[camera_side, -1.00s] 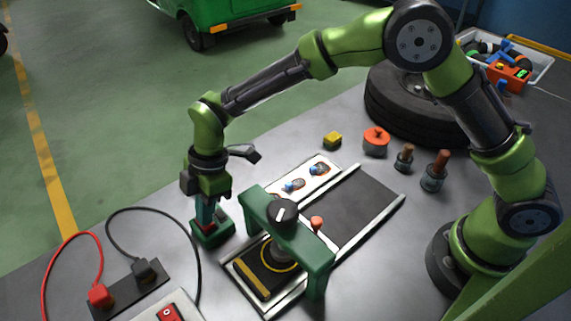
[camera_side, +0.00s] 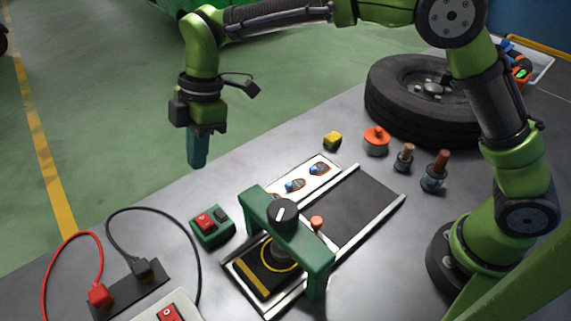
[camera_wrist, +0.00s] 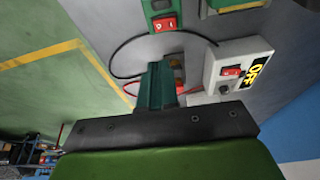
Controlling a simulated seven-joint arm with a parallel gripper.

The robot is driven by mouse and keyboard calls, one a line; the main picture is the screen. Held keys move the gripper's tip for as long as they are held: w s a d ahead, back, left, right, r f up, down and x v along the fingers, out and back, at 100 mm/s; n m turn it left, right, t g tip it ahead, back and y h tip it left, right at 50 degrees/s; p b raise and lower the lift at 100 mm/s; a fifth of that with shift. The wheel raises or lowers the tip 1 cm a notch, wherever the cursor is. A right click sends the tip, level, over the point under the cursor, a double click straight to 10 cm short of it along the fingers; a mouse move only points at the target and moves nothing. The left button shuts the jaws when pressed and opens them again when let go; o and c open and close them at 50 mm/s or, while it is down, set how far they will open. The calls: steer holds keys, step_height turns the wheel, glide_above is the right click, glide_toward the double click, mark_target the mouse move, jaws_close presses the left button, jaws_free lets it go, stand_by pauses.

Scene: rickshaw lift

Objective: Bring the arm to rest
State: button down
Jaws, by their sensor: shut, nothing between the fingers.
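My gripper (camera_side: 197,165) is shut and empty, its teal fingers pointing down. It hangs in the air above and left of a green switch box (camera_side: 212,232) with a red rocker and a dark button, clear of it. In the wrist view the fingers (camera_wrist: 157,82) are together in the middle, and the green switch box (camera_wrist: 163,18) shows beyond them at the top. My arm is raised over the grey table.
A green press frame (camera_side: 290,240) with a dark knob stands on a railed track on the table (camera_side: 150,220). A socket block (camera_side: 130,285) with red and black cables lies at lower left.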

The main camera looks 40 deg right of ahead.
steer(key=shift+w+d+r, duration=0.15)
steer(key=shift+d+r, duration=0.05)
steer(key=shift+r, duration=0.45)
steer(key=s+d+r+m+t, duration=0.3)
steer(key=s+d+m, duration=0.7)
steer(key=d, duration=0.3)
steer(key=s+d+r+m+t+h, duration=0.1)
steer(key=s+d+r+m+t, duration=0.2)
steer(key=s+d+m, duration=0.6)
steer(key=d+m+t, duration=0.1)
steer(key=d+m, duration=0.1)
steer(key=d, duration=0.3)
steer(key=shift+s+m+t, duration=0.3)
steer(key=shift+s+m, duration=0.05)
steer(key=shift+m, duration=0.05)
